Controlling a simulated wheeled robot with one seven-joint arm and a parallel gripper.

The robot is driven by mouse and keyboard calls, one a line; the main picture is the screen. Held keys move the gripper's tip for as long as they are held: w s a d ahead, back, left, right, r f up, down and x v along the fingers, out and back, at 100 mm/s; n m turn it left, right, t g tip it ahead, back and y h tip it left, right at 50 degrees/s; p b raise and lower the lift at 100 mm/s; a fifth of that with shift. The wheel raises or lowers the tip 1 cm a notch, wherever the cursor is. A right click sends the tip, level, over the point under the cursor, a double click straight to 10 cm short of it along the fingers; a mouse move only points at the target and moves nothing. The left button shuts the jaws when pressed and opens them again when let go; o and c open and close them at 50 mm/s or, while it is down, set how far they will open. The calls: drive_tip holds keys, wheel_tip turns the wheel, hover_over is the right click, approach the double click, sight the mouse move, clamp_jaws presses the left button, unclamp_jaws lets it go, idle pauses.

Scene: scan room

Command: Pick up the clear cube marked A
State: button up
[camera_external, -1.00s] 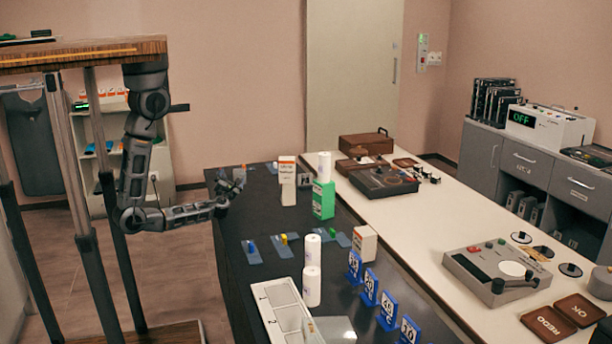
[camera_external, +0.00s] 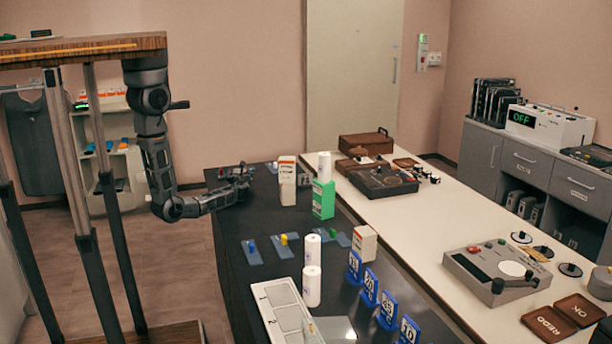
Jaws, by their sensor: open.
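I cannot make out a clear cube marked A in this view; it is too small to tell or hidden. My gripper (camera_external: 243,176) is at the far left part of the dark table (camera_external: 228,240), low near the tabletop. It is open, and I see nothing held in it. A small red piece (camera_external: 222,173) lies just left of it, and the arm partly covers that area.
White and orange boxes (camera_external: 288,182) and a green-and-white box (camera_external: 323,200) stand right of my gripper. White cylinders (camera_external: 312,286), blue numbered stands (camera_external: 370,286) and a white compartment tray (camera_external: 275,292) are nearer. A yellow piece (camera_external: 284,240) sits on a blue pad.

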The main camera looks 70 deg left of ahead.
sight(239, 171)
drive_tip(key=shift+w+a, duration=0.15)
drive_tip(key=shift+a, duration=0.6)
drive_tip(key=shift+w+a, duration=0.15)
drive_tip(key=shift+a, duration=0.6)
drive_tip(key=c, duration=1.2)
